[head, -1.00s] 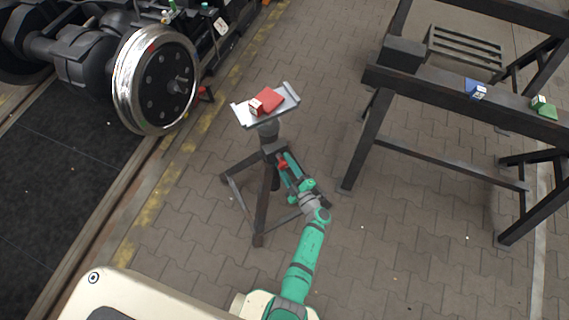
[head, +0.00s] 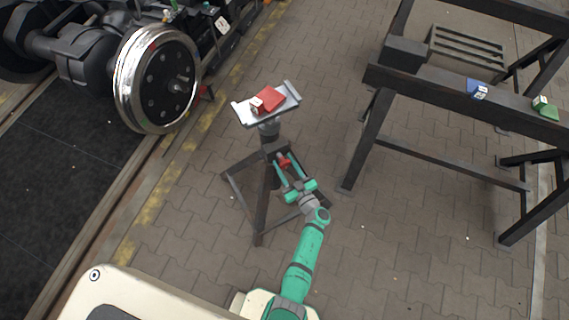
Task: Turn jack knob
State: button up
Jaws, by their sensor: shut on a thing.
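The jack stand (head: 263,190) stands on splayed dark legs in the middle of the head view. The jack knob (head: 284,161) is small and red, on the side of the stand below its head. My gripper (head: 283,168) reaches it from below right, with its two green fingers on either side of the knob and shut on it. The fingertips are small in this view, so the exact contact is hard to see. The jack's grey top plate (head: 287,112) carries a red block (head: 269,99) with a white label.
A steel wheel (head: 156,80) of the bogie stands at the upper left beside the rail. A dark steel frame (head: 430,88) stands at right, bearing a blue block (head: 477,88) and a green block (head: 545,107). Bare paving lies around the stand.

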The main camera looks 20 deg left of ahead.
jog(key=shift+f+m, duration=0.1)
jog(key=shift+m, duration=0.5)
jog(key=o, duration=1)
jog(key=shift+s, duration=0.1)
jog(key=v, duration=1)
jog(key=shift+s+d, duration=0.2)
jog(key=shift+d, duration=0.15)
